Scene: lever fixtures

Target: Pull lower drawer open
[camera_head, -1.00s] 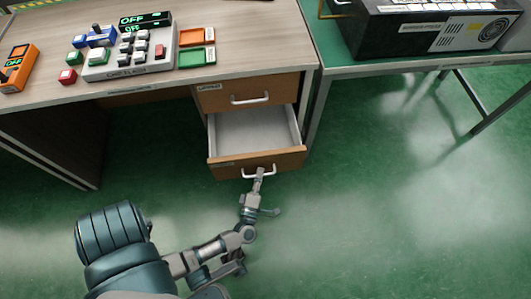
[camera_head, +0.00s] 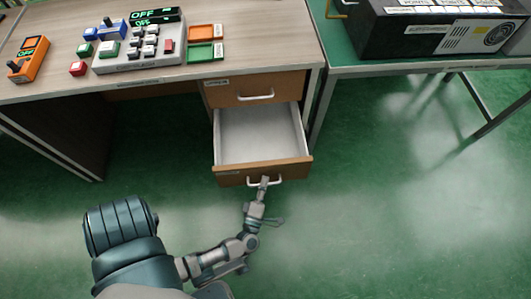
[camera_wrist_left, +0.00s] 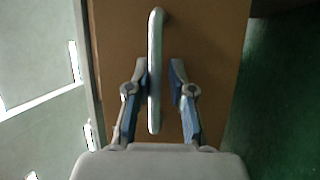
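The lower drawer (camera_head: 232,179) of the wooden desk is pulled well out, and its white inside looks empty. It has a white bar handle (camera_head: 278,181) on its brown front. My left gripper (camera_head: 264,183) is at this handle. In the left wrist view, the handle (camera_wrist_left: 155,45) runs between the two fingers of my left gripper (camera_wrist_left: 160,82). The left finger is close against the bar, and a small gap shows on the right finger's side. My right gripper is in neither view.
The closed upper drawer (camera_head: 225,94) sits just above. The desk top (camera_head: 275,40) carries a grey button box (camera_head: 140,55), an orange device (camera_head: 28,58) and small coloured trays (camera_head: 205,51). A green table (camera_head: 345,60) with a black box stands right. The green floor in front is clear.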

